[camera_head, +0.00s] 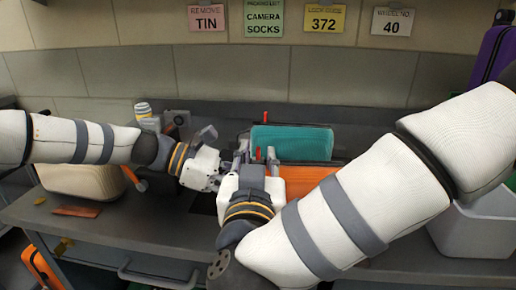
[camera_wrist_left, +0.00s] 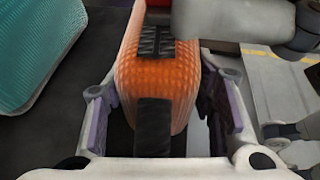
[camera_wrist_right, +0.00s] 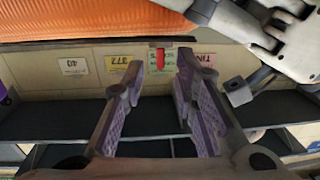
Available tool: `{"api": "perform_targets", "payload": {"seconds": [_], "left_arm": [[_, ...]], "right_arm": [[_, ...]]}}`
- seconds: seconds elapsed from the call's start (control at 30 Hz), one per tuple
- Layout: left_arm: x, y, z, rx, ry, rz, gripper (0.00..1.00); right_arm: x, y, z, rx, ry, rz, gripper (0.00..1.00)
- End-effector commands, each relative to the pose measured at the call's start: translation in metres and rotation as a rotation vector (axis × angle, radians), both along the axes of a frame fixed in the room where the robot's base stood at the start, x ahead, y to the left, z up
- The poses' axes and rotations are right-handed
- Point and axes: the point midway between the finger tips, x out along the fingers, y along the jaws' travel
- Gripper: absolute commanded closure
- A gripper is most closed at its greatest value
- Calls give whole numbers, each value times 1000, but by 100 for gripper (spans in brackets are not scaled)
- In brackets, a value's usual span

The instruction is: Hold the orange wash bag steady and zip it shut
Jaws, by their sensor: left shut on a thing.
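The orange wash bag (camera_head: 310,177) lies on the bench, partly hidden behind my right gripper and arm. In the left wrist view the bag (camera_wrist_left: 158,85) is between the fingers of my left gripper (camera_wrist_left: 160,120), which is shut on its end. My left gripper (camera_head: 222,178) shows at the bag's left end in the head view. A red zip pull (camera_wrist_right: 160,58) hangs at the bag's edge. My right gripper (camera_wrist_right: 158,72) is open, its fingertips on either side of the pull with gaps showing. How far the zip is closed cannot be told.
A teal bag (camera_head: 292,139) stands just behind the orange one. A cream bag (camera_head: 85,181) and a brown flat piece (camera_head: 77,211) are at the left. A white bin (camera_head: 472,230) is at the right. My two grippers are close together.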

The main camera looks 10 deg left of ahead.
Motion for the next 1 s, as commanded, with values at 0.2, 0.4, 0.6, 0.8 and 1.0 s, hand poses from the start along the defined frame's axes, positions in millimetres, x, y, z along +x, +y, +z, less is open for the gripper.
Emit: {"api": "perform_targets", "payload": {"seconds": [0.2, 0.4, 0.6, 0.8, 1.0], "left_arm": [[0, 0, -1, 1, 0, 1, 94], [0, 0, -1, 1, -1, 1, 94], [0, 0, -1, 1, -2, 1, 94], [0, 0, -1, 1, -1, 2, 94], [1, 0, -1, 2, 0, 2, 94]], "right_arm": [[31, 3, -1, 0, 2, 0, 73], [36, 3, -1, -1, 2, 2, 73], [35, 3, -1, -1, 2, 2, 96], [35, 3, -1, -2, 2, 2, 100], [36, -6, 0, -5, 0, 1, 100]]}}
